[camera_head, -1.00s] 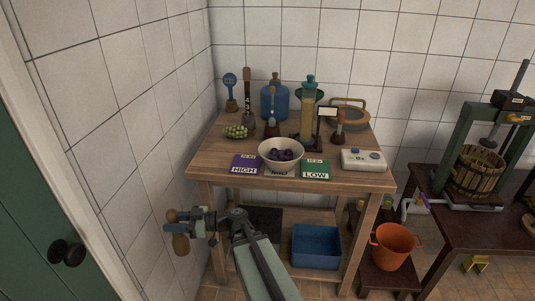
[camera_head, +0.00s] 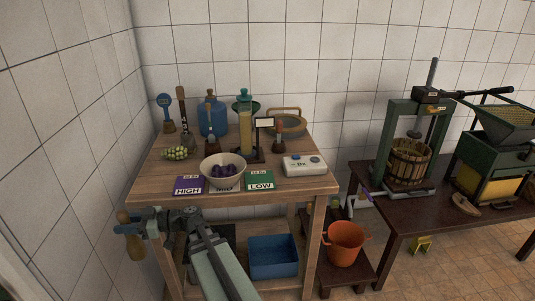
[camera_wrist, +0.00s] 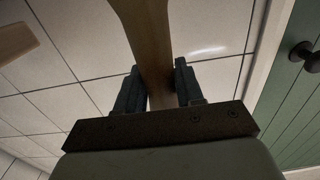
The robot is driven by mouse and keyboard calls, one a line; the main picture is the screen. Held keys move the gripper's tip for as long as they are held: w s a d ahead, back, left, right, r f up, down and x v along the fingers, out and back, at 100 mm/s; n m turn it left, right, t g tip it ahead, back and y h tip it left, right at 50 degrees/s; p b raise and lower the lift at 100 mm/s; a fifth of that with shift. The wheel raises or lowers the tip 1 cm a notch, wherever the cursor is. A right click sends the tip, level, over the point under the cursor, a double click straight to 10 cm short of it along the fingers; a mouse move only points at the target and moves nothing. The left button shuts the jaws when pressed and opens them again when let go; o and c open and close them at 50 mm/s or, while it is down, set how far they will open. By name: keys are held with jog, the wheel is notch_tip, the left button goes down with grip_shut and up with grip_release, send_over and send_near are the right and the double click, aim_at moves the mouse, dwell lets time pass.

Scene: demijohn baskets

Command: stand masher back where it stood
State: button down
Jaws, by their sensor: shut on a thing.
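My gripper (camera_head: 134,220) is shut on the wooden masher (camera_head: 131,246). It holds the masher roughly upright in the air at the left, in front of the wooden table (camera_head: 290,187) and close to the tiled wall. In the wrist view, the masher's pale wooden body (camera_wrist: 150,45) passes between the two dark fingers (camera_wrist: 156,90). Part of the masher is hidden by the fingers.
Purple HIGH (camera_head: 188,186) and green LOW (camera_head: 260,180) cards lie at the table's front. A white meter (camera_head: 304,166) is at its right. Green grapes (camera_head: 176,153) lie at the left. A blue bin (camera_head: 273,257) sits below; an orange bucket (camera_head: 345,243) stands right.

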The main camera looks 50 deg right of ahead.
jog(key=w+d+r+m+t+h, duration=0.2)
jog(key=d+r+m+h, duration=0.1)
jog(key=d+r, duration=0.75)
jog(key=w+d+r+m+t+h, duration=0.15)
jog(key=d+r+h, duration=0.25)
jog(key=d+r, duration=0.6)
jog(key=s+d+r+m+h, duration=0.3)
jog(key=s+d+r+h, duration=0.15)
jog(key=d, duration=0.65)
jog(key=s+d+r+m+t+h, duration=0.1)
jog(key=s+d+r+m+h, duration=0.15)
jog(key=d+r, duration=0.65)
jog(key=s+d+r+m+h, duration=0.2)
jog(key=s+d+h, duration=0.25)
jog(key=d, duration=0.95)
jog(key=s+d+f+m+g+h, duration=0.1)
jog(key=s+d+f+m+h, duration=0.15)
jog(key=d, duration=0.45)
jog(key=s+d+f+m+h, duration=0.1)
jog(key=s+d+f, duration=0.25)
jog(key=d, duration=0.35)
jog(key=d+f, duration=0.2)
jog(key=f, duration=0.7)
jog(key=d+f+g+h, duration=0.1)
jog(key=d+f, duration=0.2)
jog(key=f, duration=0.7)
jog(key=shift+d+f+m, duration=0.3)
jog(key=shift+m, duration=0.05)
jog(key=shift+f, duration=0.1)
